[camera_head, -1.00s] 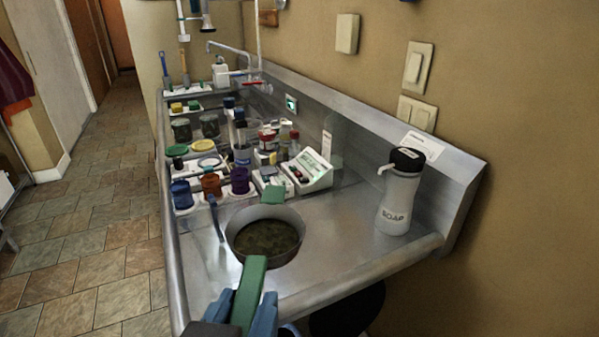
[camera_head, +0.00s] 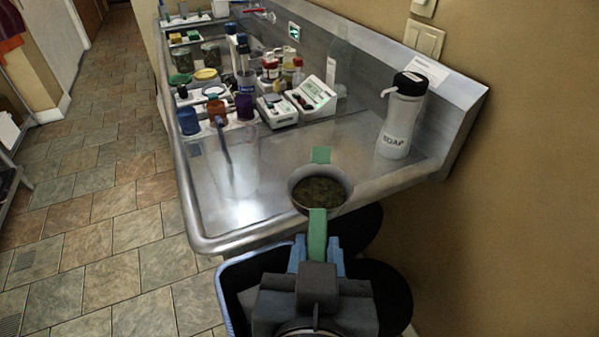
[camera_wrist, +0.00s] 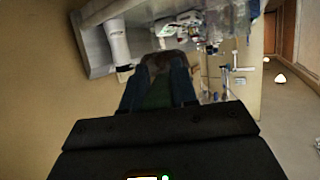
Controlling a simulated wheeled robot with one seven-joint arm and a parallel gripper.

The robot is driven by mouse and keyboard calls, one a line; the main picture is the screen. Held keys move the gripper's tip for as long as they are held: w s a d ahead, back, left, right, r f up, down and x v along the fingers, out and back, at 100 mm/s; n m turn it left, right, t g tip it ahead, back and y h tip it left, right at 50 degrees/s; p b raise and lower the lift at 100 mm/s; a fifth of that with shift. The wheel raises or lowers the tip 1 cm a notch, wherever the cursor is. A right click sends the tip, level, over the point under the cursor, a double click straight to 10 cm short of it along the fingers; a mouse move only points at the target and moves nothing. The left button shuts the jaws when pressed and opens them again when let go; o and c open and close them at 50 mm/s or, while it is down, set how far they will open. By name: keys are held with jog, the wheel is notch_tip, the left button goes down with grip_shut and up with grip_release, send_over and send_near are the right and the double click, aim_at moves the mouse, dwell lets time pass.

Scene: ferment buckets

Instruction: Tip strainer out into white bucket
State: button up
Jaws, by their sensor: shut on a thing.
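My gripper (camera_head: 318,243) is shut on the green handle (camera_head: 318,228) of the strainer. The strainer (camera_head: 294,195) is a round grey pan with dark greenish-brown contents (camera_head: 320,190) and a green tab on its far side. It is about level, at the counter's front edge. In the wrist view, the blue fingers of my gripper (camera_wrist: 158,85) enclose the green handle, and the strainer's bowl is dim and mostly hidden beyond them. I cannot make out a white bucket in any view.
A dark bin with a pale blue rim (camera_head: 232,262) stands below the counter, partly hidden by my arm. Black round shapes (camera_head: 385,285) stand right of it. The soap bottle (camera_head: 400,125) is on the counter. A clear vessel (camera_head: 238,172), colored cups and a scale (camera_head: 315,97) stand farther back.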

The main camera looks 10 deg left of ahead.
jog(key=w+d+f, duration=0.3)
jog(key=d+f, duration=0.4)
jog(key=f, duration=0.2)
jog(key=w+d+f, duration=0.3)
jog(key=d+f, duration=0.5)
jog(key=f, duration=0.2)
jog(key=w+d+f, duration=0.4)
jog(key=d+f, duration=0.3)
jog(key=f, duration=0.3)
jog(key=shift+d, duration=0.15)
